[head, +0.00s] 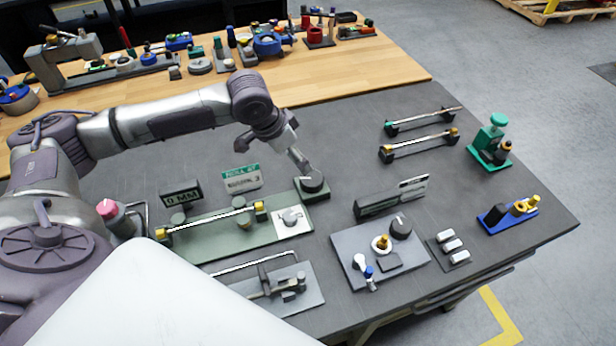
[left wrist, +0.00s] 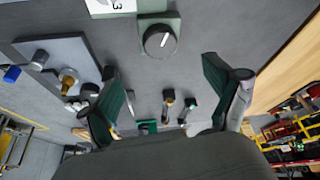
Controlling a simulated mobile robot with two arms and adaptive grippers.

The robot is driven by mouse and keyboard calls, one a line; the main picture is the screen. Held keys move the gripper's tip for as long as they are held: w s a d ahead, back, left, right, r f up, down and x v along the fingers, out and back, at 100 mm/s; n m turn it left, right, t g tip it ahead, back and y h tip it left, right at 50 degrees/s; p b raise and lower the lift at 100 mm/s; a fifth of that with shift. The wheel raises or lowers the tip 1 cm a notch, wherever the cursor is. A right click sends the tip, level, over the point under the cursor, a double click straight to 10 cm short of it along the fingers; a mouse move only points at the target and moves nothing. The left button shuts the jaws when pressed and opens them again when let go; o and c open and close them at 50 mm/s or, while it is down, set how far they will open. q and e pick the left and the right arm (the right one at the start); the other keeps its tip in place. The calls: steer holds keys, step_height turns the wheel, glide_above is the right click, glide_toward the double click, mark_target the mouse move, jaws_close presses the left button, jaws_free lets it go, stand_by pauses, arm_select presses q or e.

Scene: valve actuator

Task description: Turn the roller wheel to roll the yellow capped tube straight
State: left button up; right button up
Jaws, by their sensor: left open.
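The yellow capped tube (head: 212,219) lies slantwise across the green fixture (head: 220,243) in the head view, with a yellow cap at each end. A black round knob (head: 313,183), which looks like the roller wheel, sits on a green block at the fixture's right end. The knob also shows in the left wrist view (left wrist: 160,41), with a white pointer line on top. My left gripper (head: 304,166) is just above and beside the knob. In the left wrist view its two fingers (left wrist: 160,78) are spread wide and empty, with the knob beyond them. My right gripper is not visible.
A "0 MM" display (head: 181,195) and a "ROLL AT" sign (head: 242,179) stand behind the fixture. A grey panel with knobs (head: 350,262) stands at the right. The mat behind the knob is clear.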

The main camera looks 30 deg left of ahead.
mark_target(310, 179)
arm_select(q)
steer(key=p+x, duration=0.2)
steer(key=x, duration=1)
steer(key=shift+s, duration=0.1)
steer(key=c, duration=1.1)
steer(key=shift+m+g, duration=0.3)
steer(key=shift+m, duration=0.5)
steer(key=shift+c, duration=0.2)
steer(key=o, duration=1.1)
steer(key=shift+o, duration=0.2)
steer(key=shift+a, duration=0.1)
steer(key=v, duration=1.2)
steer(key=shift+a, duration=0.25)
